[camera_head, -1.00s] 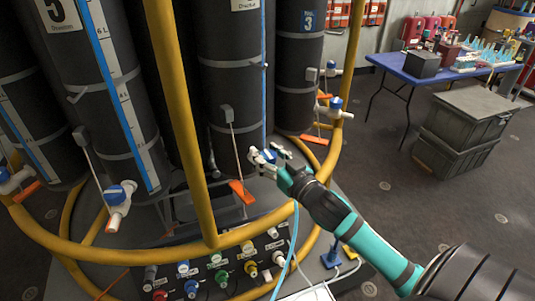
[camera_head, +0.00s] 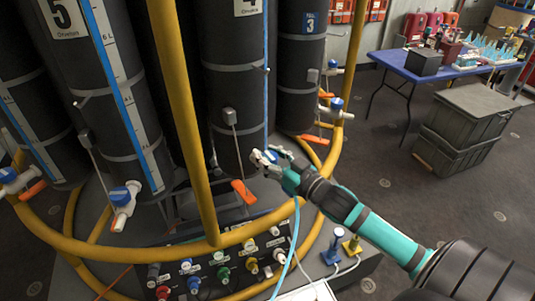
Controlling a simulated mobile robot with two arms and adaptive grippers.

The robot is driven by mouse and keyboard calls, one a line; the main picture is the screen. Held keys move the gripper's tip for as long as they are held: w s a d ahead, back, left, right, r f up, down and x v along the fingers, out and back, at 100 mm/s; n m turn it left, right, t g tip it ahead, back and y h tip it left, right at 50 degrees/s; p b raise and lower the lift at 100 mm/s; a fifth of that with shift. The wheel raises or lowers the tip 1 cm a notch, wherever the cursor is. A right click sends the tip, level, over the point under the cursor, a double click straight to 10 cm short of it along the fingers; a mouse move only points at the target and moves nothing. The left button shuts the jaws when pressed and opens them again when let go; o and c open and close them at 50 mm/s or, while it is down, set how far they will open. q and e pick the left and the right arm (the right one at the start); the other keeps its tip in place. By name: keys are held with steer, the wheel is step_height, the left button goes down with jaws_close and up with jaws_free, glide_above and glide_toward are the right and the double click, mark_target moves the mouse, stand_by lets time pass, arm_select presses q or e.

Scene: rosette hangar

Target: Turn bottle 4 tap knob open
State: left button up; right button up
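Bottle 4 (camera_head: 237,85) is the dark grey cylinder in the middle, with a white "4" label at its top edge. Its blue tap knob (camera_head: 271,156) shows low at its right side, partly hidden by my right gripper. My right gripper (camera_head: 268,159) reaches in from the lower right, with its pale fingers apart on either side of the blue knob. Whether they touch or grip it I cannot tell. The knob's turn angle is hard to make out. My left gripper is not in view.
A yellow hoop rail (camera_head: 190,125) and post stand in front of the bottles. Bottle 5 (camera_head: 98,75) and its blue tap (camera_head: 121,196) are left, bottle 3 (camera_head: 298,80) right. A connector panel (camera_head: 215,268) is below. Dark crates (camera_head: 462,125) and a blue table (camera_head: 395,62) stand right.

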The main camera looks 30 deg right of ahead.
steer(key=o, duration=0.5)
steer(key=shift+s, duration=0.25)
steer(key=shift+c, duration=0.2)
steer(key=shift+w, duration=0.1)
steer(key=s+d, duration=0.2)
steer(key=s, duration=1)
